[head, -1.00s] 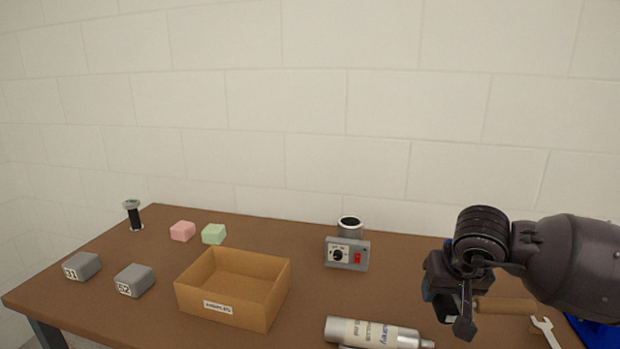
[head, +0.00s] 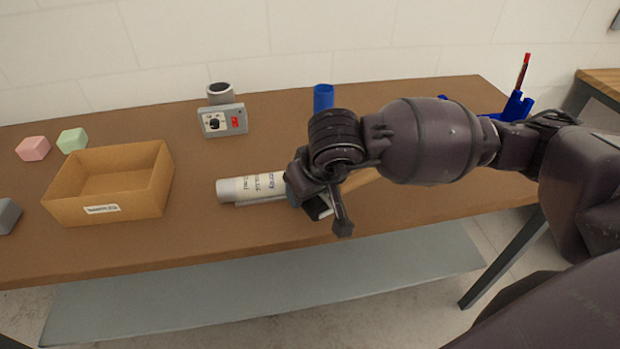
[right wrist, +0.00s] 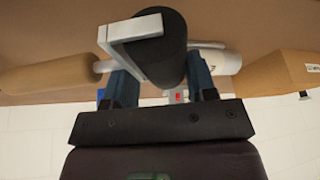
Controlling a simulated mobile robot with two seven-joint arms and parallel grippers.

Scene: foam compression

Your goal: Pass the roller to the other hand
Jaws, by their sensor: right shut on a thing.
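The roller shows in the right wrist view as a dark drum (right wrist: 172,40) in a light grey metal frame (right wrist: 128,36) with a wooden handle (right wrist: 45,75) reaching left. My right gripper (right wrist: 160,72) is shut on the roller, with one finger on each side of the drum. My left gripper is not in view.
A cardboard box (head: 110,205) stands left, with a pink block (head: 33,148) and green block (head: 72,140) behind. A grey device (head: 222,122) and blue cylinder (head: 323,97) stand at the back. The front-middle tabletop is clear.

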